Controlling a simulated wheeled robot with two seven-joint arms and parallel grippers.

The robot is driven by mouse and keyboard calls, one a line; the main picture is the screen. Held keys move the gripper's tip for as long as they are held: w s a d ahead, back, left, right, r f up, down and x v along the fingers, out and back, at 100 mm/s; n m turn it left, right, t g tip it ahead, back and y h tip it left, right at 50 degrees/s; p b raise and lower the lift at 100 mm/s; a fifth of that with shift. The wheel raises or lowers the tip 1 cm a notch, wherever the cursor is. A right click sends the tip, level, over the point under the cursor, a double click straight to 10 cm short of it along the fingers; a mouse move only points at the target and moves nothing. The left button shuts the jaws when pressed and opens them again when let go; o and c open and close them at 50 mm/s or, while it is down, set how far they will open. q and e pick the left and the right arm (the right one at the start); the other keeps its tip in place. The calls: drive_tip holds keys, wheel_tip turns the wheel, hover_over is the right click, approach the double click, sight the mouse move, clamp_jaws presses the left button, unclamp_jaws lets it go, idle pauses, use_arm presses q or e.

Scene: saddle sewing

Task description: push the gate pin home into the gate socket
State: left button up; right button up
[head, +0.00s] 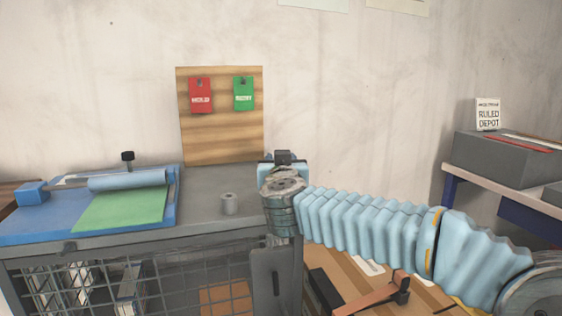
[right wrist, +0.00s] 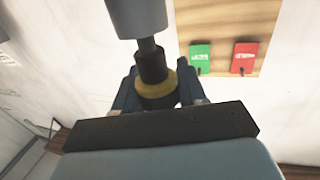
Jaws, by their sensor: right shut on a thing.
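My right gripper (head: 282,157) is beside the right end of the grey bench top, at the end of the light-blue sleeved arm. In the right wrist view my right gripper (right wrist: 158,92) is shut on a dark piece with a yellow collar (right wrist: 155,82), which I take to be the gate pin. A dark stem joins it to a grey cylinder (right wrist: 136,15) cut by the top edge. I cannot tell whether that cylinder is part of the pin or the gate socket. The head view does not clearly show the pin's tip or a socket. My left gripper is out of view.
A blue board (head: 40,225) with a green sheet (head: 120,209) lies left. A wooden panel (head: 222,135) carries red (head: 200,96) and green (head: 243,94) tags. A mesh front (head: 170,285) is below.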

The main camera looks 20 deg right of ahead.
drive_tip(key=shift+f+b, duration=0.35)
drive_tip(key=shift+f, duration=0.35)
drive_tip(key=o, duration=1.2)
drive_tip(key=shift+o, duration=0.2)
drive_tip(key=v, duration=1.4)
